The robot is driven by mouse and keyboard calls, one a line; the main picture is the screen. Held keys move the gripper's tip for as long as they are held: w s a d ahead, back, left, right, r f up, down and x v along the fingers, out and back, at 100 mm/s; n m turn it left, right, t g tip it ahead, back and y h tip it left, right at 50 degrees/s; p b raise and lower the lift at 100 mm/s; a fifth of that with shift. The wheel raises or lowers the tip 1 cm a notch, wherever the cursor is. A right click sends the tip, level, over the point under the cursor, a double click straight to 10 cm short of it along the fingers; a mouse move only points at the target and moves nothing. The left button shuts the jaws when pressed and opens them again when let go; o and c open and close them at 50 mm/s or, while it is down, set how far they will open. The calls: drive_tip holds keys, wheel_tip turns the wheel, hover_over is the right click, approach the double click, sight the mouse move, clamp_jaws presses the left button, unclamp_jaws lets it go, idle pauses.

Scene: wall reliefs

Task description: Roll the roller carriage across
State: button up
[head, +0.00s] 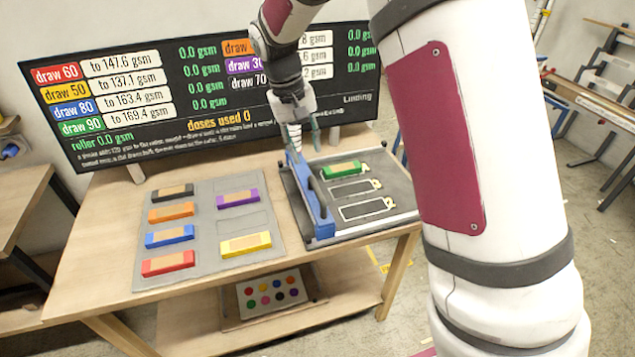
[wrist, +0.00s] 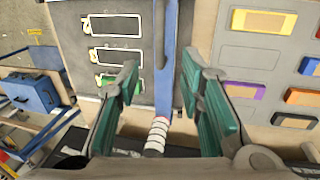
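The roller carriage (head: 318,205) is a blue bar with a dark handle rod, lying across the left end of the dark press bed (head: 390,163). A green block (head: 343,169) sits in the bed's far outlined slot; the two nearer slots look empty. My gripper (head: 302,143) is over the carriage's far end, beside a white striped post (head: 294,136). In the wrist view my gripper (wrist: 160,72) is open, its green-padded fingers apart on either side of the blue carriage (wrist: 168,55). The striped post (wrist: 157,133) shows between the fingers. I cannot tell whether a finger touches anything.
A grey mat (head: 208,212) left of the bed holds several coloured blocks, with some empty places. A black display board (head: 205,85) stands behind, reading roller 0.0 gsm and doses used 0. The bed right of the carriage is open apart from the green block. A card with coloured dots (head: 272,293) lies below.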

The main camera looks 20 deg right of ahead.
sight(317, 188)
drive_tip(key=f, duration=0.4)
drive_tip(key=d+f+p, duration=0.1)
drive_tip(key=f, duration=0.3)
drive_tip(key=d+f+p, duration=0.1)
drive_tip(key=f, duration=0.3)
drive_tip(key=shift+d+f, duration=0.25)
drive_tip(key=shift+f, duration=0.05)
clamp_jaws()
